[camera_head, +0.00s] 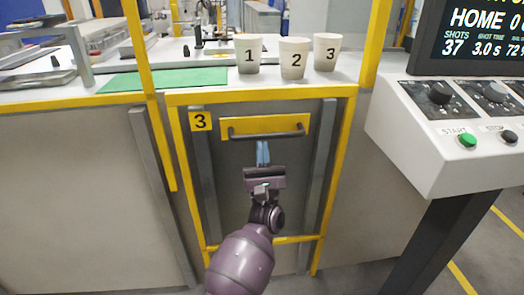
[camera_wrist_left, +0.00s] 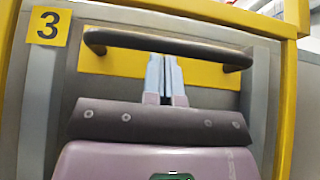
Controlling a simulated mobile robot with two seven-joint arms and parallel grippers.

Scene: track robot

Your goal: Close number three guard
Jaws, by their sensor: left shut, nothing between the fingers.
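The number three guard (camera_head: 232,185) is a grey panel inside a yellow frame, below the counter edge. A yellow label with a black 3 (camera_head: 201,121) is at its upper left and also shows in the wrist view (camera_wrist_left: 48,26). A dark bar handle (camera_head: 267,134) sits on a yellow plate near the top; in the wrist view the handle (camera_wrist_left: 170,44) spans above the fingers. My left gripper (camera_head: 263,153) points up at the panel, just under the handle, with pale blue fingers together and empty. I cannot tell whether the fingertips touch the handle. My right gripper is not in view.
Paper cups marked 1, 2 (camera_head: 293,60) and 3 stand on the counter above the guard. A green mat (camera_head: 165,80) lies to their left. A control console (camera_head: 450,140) with knobs and a green start button juts out at the right.

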